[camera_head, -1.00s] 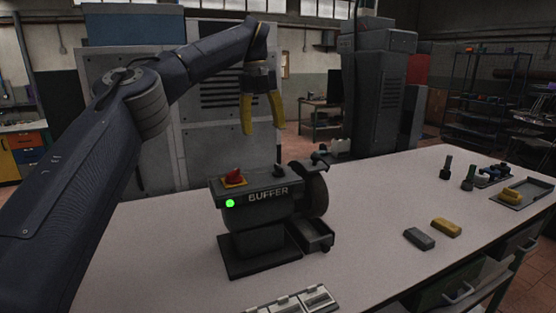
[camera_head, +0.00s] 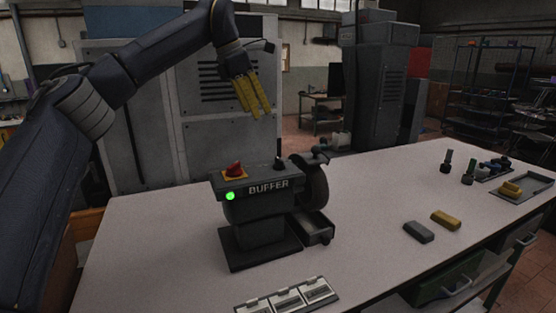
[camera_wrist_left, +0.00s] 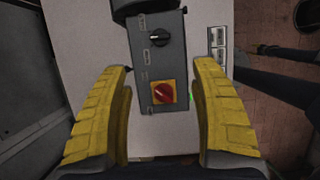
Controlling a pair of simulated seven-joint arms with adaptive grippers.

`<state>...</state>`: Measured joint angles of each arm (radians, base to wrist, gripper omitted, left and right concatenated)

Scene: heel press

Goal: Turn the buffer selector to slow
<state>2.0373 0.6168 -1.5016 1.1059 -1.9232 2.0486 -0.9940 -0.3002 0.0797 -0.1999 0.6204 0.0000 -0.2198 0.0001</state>
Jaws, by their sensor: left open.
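The buffer (camera_head: 257,213) stands on the table with a lit green lamp (camera_head: 230,196) on its front. Its black selector knob (camera_head: 279,164) sits on the right of the top panel, and a red switch on a yellow plate (camera_head: 234,171) sits on the left. In the left wrist view the black selector (camera_wrist_left: 159,38) lies beyond the red switch (camera_wrist_left: 163,92); its small labels are unreadable. My left gripper (camera_head: 257,113) is open and empty, above and behind the buffer, touching nothing. Its yellow fingers (camera_wrist_left: 160,120) are spread wide in the wrist view. My right gripper is not in view.
A buffing wheel (camera_head: 313,185) and small tray (camera_head: 314,228) are at the buffer's right side. A slotted panel (camera_head: 288,297) lies at the table's front. A grey bar (camera_head: 418,232) and a yellow bar (camera_head: 446,220) lie to the right. The left tabletop is clear.

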